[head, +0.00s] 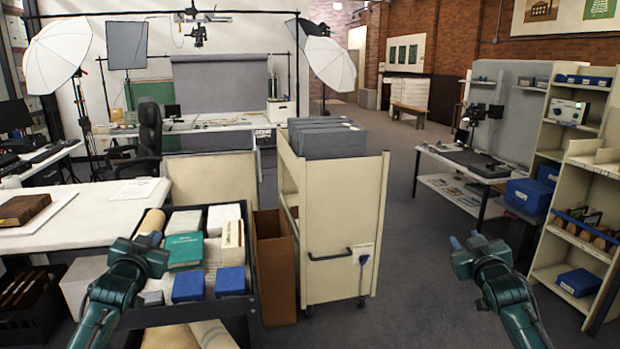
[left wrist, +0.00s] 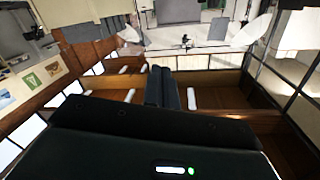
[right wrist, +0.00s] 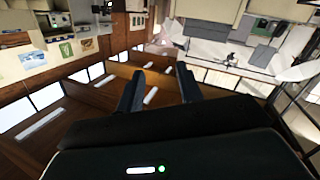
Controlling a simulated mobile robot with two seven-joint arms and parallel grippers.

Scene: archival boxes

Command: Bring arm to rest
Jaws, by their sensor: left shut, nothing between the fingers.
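My left gripper (head: 154,240) is raised at the left of the head view, in front of the dark cart. In the left wrist view its two dark fingers (left wrist: 162,88) stand together, shut with nothing between them. My right gripper (head: 466,243) is raised at the right, over the open grey floor. In the right wrist view its fingers (right wrist: 158,90) are spread wide apart and empty. Both wrist cameras look up toward the ceiling and walls. Neither gripper appears to touch anything.
A dark cart (head: 255,300) holds a green box (head: 184,251), blue boxes (head: 231,281) and white boxes. A cream trolley (head: 340,225) carries grey boxes (head: 328,138) at centre. Shelves (head: 590,180) stand at right, a white table (head: 110,215) at left. The floor between trolley and shelves is clear.

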